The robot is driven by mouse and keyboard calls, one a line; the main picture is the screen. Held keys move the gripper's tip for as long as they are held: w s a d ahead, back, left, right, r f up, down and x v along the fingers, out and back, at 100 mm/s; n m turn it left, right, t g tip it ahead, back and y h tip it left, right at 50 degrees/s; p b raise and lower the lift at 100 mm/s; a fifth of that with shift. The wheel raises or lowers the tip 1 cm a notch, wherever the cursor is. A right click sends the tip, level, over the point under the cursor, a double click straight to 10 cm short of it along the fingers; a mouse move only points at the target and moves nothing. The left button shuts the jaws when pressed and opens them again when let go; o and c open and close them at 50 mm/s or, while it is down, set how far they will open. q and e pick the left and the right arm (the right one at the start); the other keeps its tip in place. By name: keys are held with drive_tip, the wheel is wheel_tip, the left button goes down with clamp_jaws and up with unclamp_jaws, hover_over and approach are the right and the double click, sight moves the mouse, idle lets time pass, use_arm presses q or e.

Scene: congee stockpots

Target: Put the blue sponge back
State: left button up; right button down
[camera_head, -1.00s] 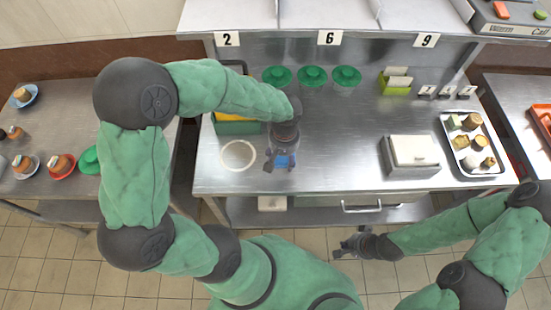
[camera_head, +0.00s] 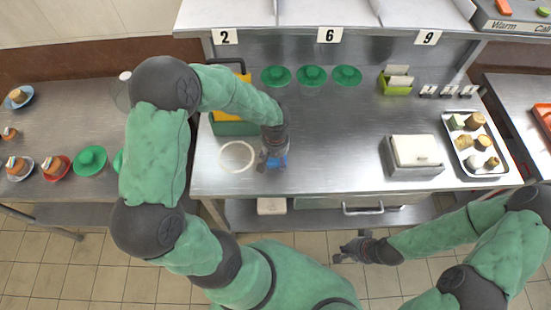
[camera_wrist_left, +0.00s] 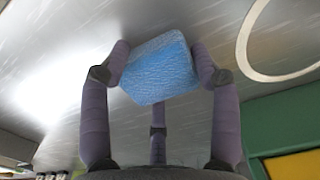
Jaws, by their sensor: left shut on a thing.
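The blue sponge (camera_head: 281,162) is held in my left gripper (camera_head: 272,163), over the steel counter just right of a white ring marking (camera_head: 238,156). In the left wrist view the sponge (camera_wrist_left: 160,68) sits between the fingers of the left gripper (camera_wrist_left: 160,80), which are shut on it. Whether the sponge touches the counter is unclear. The ring (camera_wrist_left: 262,50) also shows at the upper right there. My right gripper (camera_head: 352,250) hangs low in front of the counter, over the floor; its finger opening is too small to judge.
A green bin (camera_head: 235,128) with yellow contents stands behind the ring, partly hidden by my left arm. Green lids (camera_head: 311,77) line the back. A white-topped steel box (camera_head: 413,155) and a tray of pieces (camera_head: 475,145) are to the right. The counter middle (camera_head: 335,140) is clear.

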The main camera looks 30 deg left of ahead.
use_arm(q)
drive_tip(key=shift+f, duration=0.1)
drive_tip(key=o, duration=1.1)
drive_tip(key=shift+r, duration=0.45)
wheel_tip(320, 180, up, 11)
drive_tip(key=p, duration=0.3)
drive_tip(key=shift+r, duration=0.2)
